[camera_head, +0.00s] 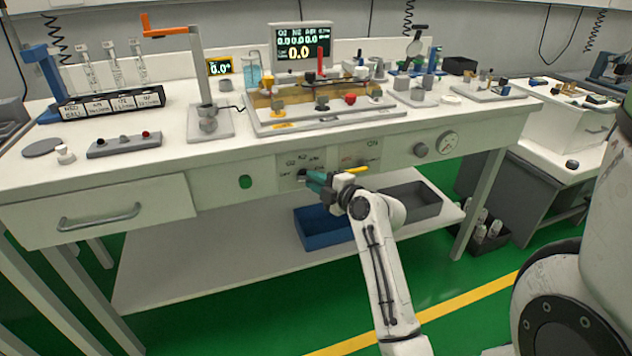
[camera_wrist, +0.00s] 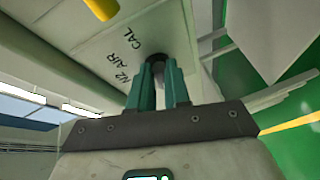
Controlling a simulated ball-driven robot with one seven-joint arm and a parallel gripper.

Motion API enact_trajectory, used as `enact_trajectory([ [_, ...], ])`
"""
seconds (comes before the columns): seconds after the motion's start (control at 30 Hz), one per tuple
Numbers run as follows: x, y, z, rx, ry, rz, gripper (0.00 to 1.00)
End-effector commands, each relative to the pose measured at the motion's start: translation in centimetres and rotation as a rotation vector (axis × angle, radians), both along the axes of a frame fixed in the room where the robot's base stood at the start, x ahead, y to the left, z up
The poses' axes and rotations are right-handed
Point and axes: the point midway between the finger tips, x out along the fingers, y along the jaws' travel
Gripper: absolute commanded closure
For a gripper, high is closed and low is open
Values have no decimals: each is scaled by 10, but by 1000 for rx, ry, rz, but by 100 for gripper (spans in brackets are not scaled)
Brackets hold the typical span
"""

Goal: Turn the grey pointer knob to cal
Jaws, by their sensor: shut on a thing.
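The grey pointer knob (camera_wrist: 158,58) sits on the white front panel under the bench top, between my green fingertips (camera_wrist: 158,80) in the wrist view. Only a dark part of it shows there, and its pointer's direction cannot be told. The printed marks N2, AIR and CAL (camera_wrist: 128,38) run beside it on the panel. In the head view my gripper (camera_head: 312,180) reaches the selector panel (camera_head: 325,158) from the right, with its fingers shut on the knob, which they mostly hide.
A yellow lever (camera_head: 357,170) sticks out just right of my gripper, and it also shows in the wrist view (camera_wrist: 101,9). Blue (camera_head: 322,232) and grey (camera_head: 420,203) bins stand on the shelf below.

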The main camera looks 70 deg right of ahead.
Motion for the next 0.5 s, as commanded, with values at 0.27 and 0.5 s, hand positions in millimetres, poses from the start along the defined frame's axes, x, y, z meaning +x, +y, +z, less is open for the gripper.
enact_trajectory([
  [0.27, 0, 0, 0, 0, 1, 0, 100],
  [0.5, 0, 0, -3, 13, -15, 1, 100],
])
